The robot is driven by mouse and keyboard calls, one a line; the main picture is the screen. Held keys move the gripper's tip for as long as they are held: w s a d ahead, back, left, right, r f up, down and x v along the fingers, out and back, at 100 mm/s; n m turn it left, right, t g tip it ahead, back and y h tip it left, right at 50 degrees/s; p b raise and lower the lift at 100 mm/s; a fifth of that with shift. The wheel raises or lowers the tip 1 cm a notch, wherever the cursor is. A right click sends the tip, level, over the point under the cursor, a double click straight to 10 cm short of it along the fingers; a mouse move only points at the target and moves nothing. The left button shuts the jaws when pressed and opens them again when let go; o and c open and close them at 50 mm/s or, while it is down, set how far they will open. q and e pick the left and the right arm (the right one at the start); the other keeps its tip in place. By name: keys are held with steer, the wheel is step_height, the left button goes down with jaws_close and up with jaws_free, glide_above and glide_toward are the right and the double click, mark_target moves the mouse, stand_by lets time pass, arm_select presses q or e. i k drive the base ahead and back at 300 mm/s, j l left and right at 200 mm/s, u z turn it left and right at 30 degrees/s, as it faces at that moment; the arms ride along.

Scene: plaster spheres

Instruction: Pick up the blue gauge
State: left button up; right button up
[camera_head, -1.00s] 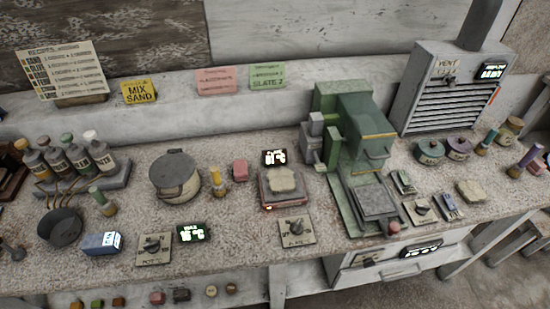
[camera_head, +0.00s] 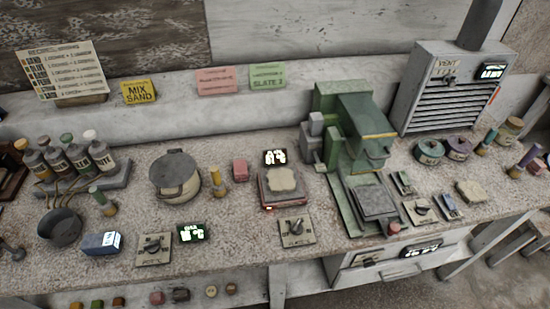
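A small blue device (camera_head: 448,205), which looks like the blue gauge, lies on the right part of the stone worktop. It is right of a dial plate (camera_head: 420,211). A similar green device (camera_head: 402,183) lies behind and left of it. A blue box with a white end (camera_head: 101,243) lies at the front left of the worktop. The markings on these are too small to read. Neither of my grippers shows in the head view.
A green press (camera_head: 354,140) stands left of the blue device, with a grey vent box (camera_head: 452,90) behind. A pale lump (camera_head: 470,191) and round lidded pots (camera_head: 429,151) are close by. The worktop's front edge is just in front.

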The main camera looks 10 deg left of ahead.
mark_target(108, 243)
steer(key=u, duration=1.85)
steer(key=z, duration=0.4)
